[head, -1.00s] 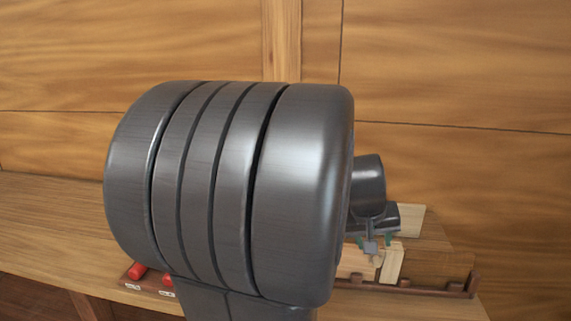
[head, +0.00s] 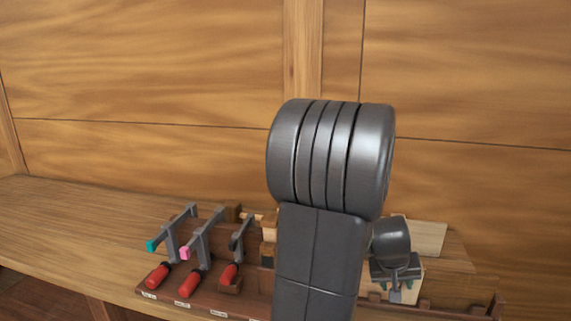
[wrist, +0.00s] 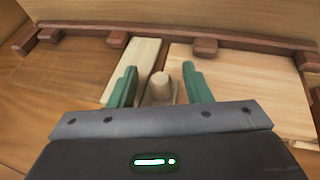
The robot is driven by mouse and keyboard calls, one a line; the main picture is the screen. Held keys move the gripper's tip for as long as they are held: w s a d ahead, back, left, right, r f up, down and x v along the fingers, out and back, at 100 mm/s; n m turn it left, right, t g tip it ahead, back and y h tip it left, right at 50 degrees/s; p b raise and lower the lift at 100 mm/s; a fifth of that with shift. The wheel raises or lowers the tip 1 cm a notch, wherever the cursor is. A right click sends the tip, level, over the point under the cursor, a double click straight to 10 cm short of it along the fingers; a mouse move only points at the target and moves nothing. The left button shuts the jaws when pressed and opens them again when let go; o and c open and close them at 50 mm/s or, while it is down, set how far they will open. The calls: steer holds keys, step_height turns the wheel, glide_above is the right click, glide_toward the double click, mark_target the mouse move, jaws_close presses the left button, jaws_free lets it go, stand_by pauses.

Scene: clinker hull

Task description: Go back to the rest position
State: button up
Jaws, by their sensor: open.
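My gripper (head: 397,286) is low at the right of the head view, partly hidden behind my own arm, over pale wood pieces. In the wrist view its two green fingers (wrist: 163,82) are spread apart. A small round-topped wooden piece (wrist: 161,84) stands between them, with visible gaps on both sides. A pale narrow board (wrist: 134,66) lies behind the left finger, and a wider pale board (wrist: 245,75) lies to the right.
A brown labelled rack (head: 205,308) holds several grey clamps with red handles (head: 190,284), left of my arm. A brown rail (wrist: 170,33) with small blocks edges the boards. A wooden wall (head: 150,70) stands behind; the bench (head: 60,235) is clear at left.

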steer(key=shift+r, duration=0.15)
steer(key=v, duration=1.3)
steer(key=x, duration=1.3)
steer(key=shift+f, duration=0.4)
step_height(320, 180, up, 4)
steer(key=p, duration=0.3)
steer(key=shift+f, duration=0.15)
step_height(320, 180, up, 15)
steer(key=p, duration=1)
steer(key=shift+f, duration=0.1)
